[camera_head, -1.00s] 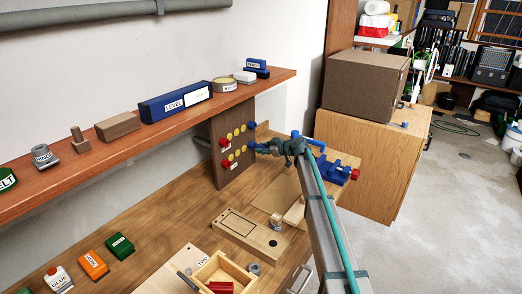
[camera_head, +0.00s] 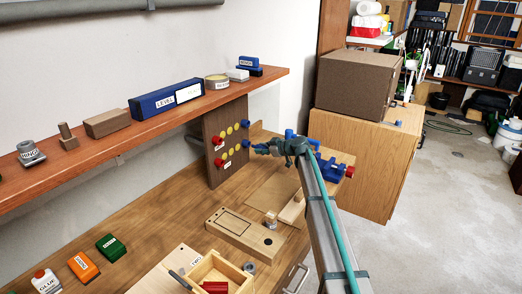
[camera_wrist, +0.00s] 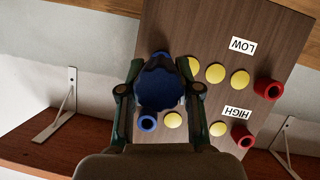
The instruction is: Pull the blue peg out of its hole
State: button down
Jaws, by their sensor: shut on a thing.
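The upright brown board (camera_head: 214,171) carries two rows of yellow discs with red and blue round pieces at the ends. My gripper (camera_wrist: 158,92) is shut on a dark blue peg (camera_wrist: 158,80), its fingers on either side of it. Part of a blue piece (camera_wrist: 186,65) shows behind the peg, at the end of the LOW row. How much of the peg is inside a hole is hidden. Another blue ring (camera_wrist: 147,123) sits at the end of the HIGH row. In the head view my gripper (camera_head: 258,148) is just right of the board's lower blue piece (camera_head: 246,143).
A red-brown shelf (camera_head: 90,141) with a blue LEVEL box (camera_head: 165,101) runs above the board. Below, the workbench (camera_head: 150,215) holds a wooden tray (camera_head: 218,268), blocks and a blue vise (camera_head: 330,168). A brown box (camera_head: 355,85) stands on a cabinet at right.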

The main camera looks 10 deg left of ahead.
jog(key=shift+s+d+f+b, duration=0.15)
jog(key=shift+s+d+b, duration=0.25)
jog(key=shift+d+b, duration=0.4)
jog(key=shift+s+d+b, duration=0.25)
jog(key=shift+d+b, duration=0.25)
jog(key=shift+s+d+b, duration=0.25)
jog(key=shift+d+b, duration=0.2)
jog(key=shift+b, duration=0.05)
